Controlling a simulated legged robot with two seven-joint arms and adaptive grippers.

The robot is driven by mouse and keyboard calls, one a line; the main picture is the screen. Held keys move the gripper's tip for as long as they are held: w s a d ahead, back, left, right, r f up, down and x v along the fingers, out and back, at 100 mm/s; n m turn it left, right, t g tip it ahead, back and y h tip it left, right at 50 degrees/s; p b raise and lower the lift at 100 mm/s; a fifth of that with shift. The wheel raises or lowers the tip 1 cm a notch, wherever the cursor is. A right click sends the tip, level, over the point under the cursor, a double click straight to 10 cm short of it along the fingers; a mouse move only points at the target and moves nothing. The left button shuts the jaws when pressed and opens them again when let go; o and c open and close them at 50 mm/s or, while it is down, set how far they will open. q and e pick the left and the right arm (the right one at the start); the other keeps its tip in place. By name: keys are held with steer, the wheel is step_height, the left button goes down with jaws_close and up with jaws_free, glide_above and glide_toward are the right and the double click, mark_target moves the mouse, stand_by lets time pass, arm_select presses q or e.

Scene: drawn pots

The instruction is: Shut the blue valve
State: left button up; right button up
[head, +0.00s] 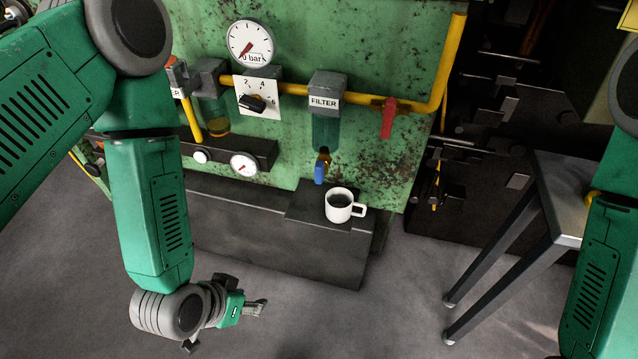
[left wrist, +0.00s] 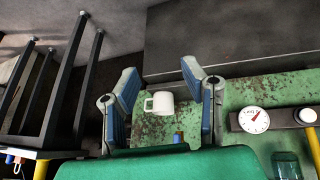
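The blue valve (head: 319,172) is a small blue handle below the filter (head: 326,103), on a short brassy fitting. Its handle points down, just above a white mug (head: 338,205) of dark liquid.
A red handle (head: 389,118) sits on the yellow pipe (head: 444,70) right of the filter. Gauges (head: 250,42) and a black knob (head: 258,104) are on the green panel. A metal table (head: 566,190) stands at right. The floor before the dark step (head: 270,250) is clear.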

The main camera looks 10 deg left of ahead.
arm_select(q)
steer(key=w+d+f+t+h+b, duration=0.1)
steer(key=w+d+t+b, duration=0.45)
steer(key=w, duration=0.35)
steer(key=n+t+y+b, duration=0.2)
steer(key=t+b, duration=0.5)
glide_toward(318, 172)
steer(key=shift+m, duration=0.3)
steer(key=w+b, duration=0.1)
steer(key=w, duration=0.2)
steer(key=w+b, duration=0.1)
steer(key=w, duration=0.3)
steer(key=w+d+b, duration=0.1)
steer(key=w+b, duration=0.1)
steer(key=w, duration=0.2)
steer(key=shift+w+f, duration=0.1)
steer(key=shift+w, duration=0.1)
arm_select(e)
step_height(318, 172, down, 19)
steer(key=shift+r, duration=0.1)
arm_select(q)
jaws_close()
